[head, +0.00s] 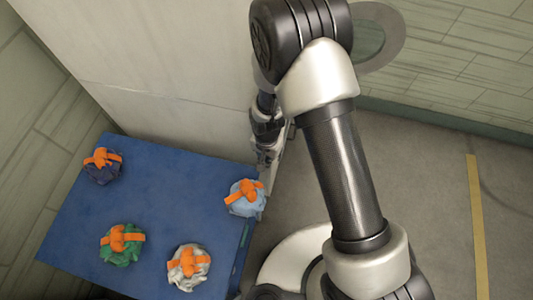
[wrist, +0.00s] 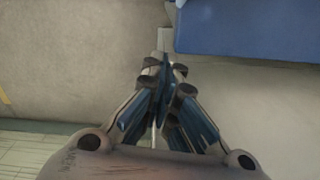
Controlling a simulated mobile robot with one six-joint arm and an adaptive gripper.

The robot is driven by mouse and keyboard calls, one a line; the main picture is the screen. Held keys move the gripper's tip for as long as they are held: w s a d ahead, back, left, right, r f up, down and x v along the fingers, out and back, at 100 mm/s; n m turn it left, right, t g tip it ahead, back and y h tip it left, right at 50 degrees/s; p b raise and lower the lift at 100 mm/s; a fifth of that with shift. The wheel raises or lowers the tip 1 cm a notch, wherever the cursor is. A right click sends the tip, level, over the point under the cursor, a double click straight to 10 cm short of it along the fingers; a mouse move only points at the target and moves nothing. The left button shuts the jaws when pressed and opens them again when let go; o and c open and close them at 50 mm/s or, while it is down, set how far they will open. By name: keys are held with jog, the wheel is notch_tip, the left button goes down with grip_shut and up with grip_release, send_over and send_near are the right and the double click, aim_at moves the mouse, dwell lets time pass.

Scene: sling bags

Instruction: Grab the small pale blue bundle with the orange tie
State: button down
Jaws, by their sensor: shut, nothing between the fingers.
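The small pale blue bundle (head: 244,201) with the orange tie lies on the blue table (head: 175,195), near its right edge, in the head view. My gripper (head: 268,160) is beyond the table's right edge, behind the bundle and slightly to its right, apart from it. In the wrist view my gripper (wrist: 166,68) is shut and empty, its fingertips together.
A dark blue bundle (head: 104,170), a green bundle (head: 121,250) and a white-grey bundle (head: 189,272), each with an orange tie, lie elsewhere on the table. A pale wall (head: 170,70) stands behind it. Grey floor (head: 410,190) is open at right.

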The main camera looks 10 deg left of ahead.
jog(key=shift+s+a, duration=0.25)
jog(key=shift+s, duration=0.75)
jog(key=shift+s+a, duration=0.25)
jog(key=shift+s, duration=0.7)
